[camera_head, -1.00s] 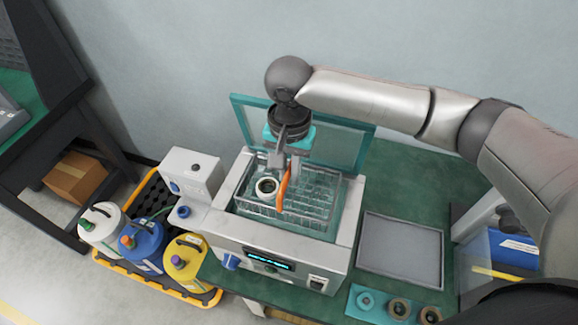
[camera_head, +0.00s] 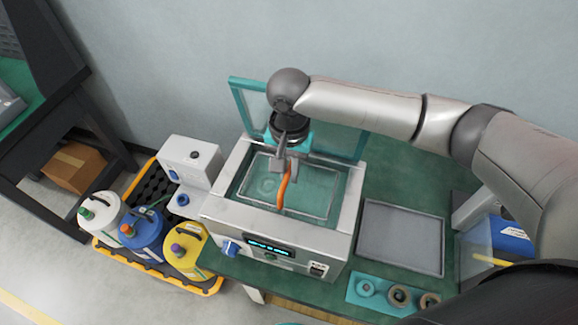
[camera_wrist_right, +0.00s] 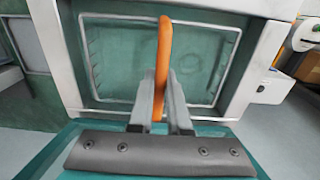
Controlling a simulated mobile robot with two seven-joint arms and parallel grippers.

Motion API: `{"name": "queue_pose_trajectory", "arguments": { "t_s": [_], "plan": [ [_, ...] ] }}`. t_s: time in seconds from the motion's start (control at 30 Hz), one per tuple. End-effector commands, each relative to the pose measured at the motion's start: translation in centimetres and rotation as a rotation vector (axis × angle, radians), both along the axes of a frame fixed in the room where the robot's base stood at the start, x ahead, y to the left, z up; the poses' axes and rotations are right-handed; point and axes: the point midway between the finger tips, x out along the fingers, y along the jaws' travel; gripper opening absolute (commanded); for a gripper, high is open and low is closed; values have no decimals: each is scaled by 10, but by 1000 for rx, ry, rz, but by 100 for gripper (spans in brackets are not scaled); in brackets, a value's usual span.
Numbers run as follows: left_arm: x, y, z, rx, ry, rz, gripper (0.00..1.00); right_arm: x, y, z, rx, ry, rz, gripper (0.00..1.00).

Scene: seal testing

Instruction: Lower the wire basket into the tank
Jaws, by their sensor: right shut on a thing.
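The tank (camera_head: 218,212) is a white box with a lit front display and an open teal lid (camera_head: 248,105) behind it. The wire basket (camera_head: 262,206) is down inside the tank, its rim showing through the liquid; a faint round shape is inside it. My right gripper (camera_head: 283,175) is over the tank, shut on the orange basket handle (camera_head: 283,188), which stands up out of the liquid. In the right wrist view my right gripper (camera_wrist_right: 160,118) grips the orange handle (camera_wrist_right: 162,60), with the basket rim (camera_wrist_right: 225,68) below. My left gripper is not in view.
A grey tray (camera_head: 402,238) lies right of the tank on the green bench, with a teal holder (camera_head: 383,298) of rings in front. A white unit (camera_head: 190,165) stands left. Several jugs, including a blue one (camera_head: 142,238), sit in a yellow-edged tray (camera_head: 205,287) on the floor.

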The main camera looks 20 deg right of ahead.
Motion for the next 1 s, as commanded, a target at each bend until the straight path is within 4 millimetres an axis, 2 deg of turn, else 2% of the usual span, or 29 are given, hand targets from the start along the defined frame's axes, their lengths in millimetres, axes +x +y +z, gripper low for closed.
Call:
{"name": "queue_pose_trajectory", "arguments": {
  "t_s": [0.7,1.0],
  "plan": [
    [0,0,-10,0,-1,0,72,0,0,-36,1,-1,0,0],
    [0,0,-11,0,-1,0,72,0,0,-41,1,-2,0,0]
  ]
}}
